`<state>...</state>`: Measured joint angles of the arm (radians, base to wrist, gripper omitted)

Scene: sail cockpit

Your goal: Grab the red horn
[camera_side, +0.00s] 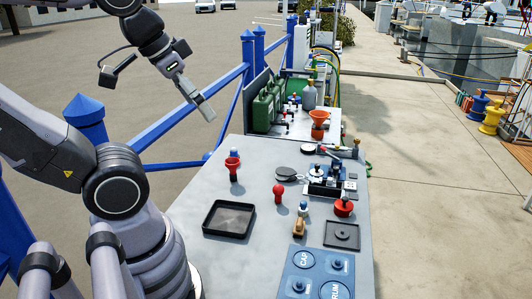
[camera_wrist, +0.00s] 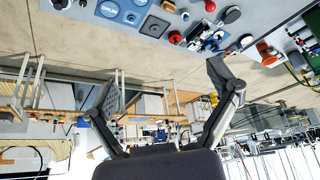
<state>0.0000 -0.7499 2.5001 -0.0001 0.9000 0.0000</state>
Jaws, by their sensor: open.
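A small red horn (camera_side: 233,170) with a flared top stands upright on the grey table, behind the black tray, in the side view. A pale and blue piece shows just behind its rim. I cannot make it out in the wrist view. My gripper (camera_side: 207,112) hangs in the air up and left of the horn, beyond the table's left edge, clear of it. In the wrist view my gripper (camera_wrist: 162,72) has its two fingers wide apart with nothing between them.
Green cans (camera_side: 265,108) and a blue railing (camera_side: 190,108) stand near my gripper.

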